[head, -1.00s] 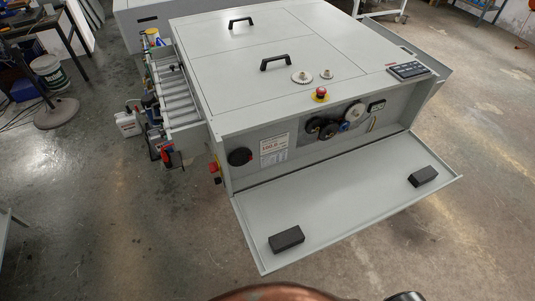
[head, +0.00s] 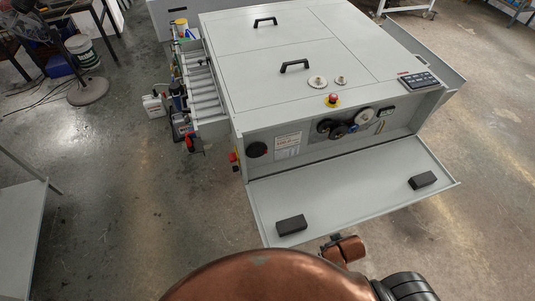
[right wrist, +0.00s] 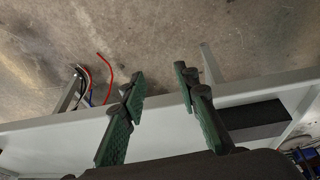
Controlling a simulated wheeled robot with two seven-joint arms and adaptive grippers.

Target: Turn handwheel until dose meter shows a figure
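The grey plate processor stands ahead in the head view. In its open front, a recess holds dark round wheels (head: 324,126) and a pale wheel (head: 365,116); which one is the handwheel I cannot tell for sure. A small dark display (head: 388,113), possibly the dose meter, sits right of them; its reading is too small to make out. My right gripper (right wrist: 162,90) is open and empty in the right wrist view, over the grey flap edge (right wrist: 245,92), apart from the wheels. My left gripper is not in view.
The lowered front flap (head: 350,192) carries two black blocks (head: 291,225) (head: 423,180). A card with red print (head: 288,145) and a black round knob (head: 257,150) are on the front's left. A grey table (head: 25,215) stands at the left; floor between is clear.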

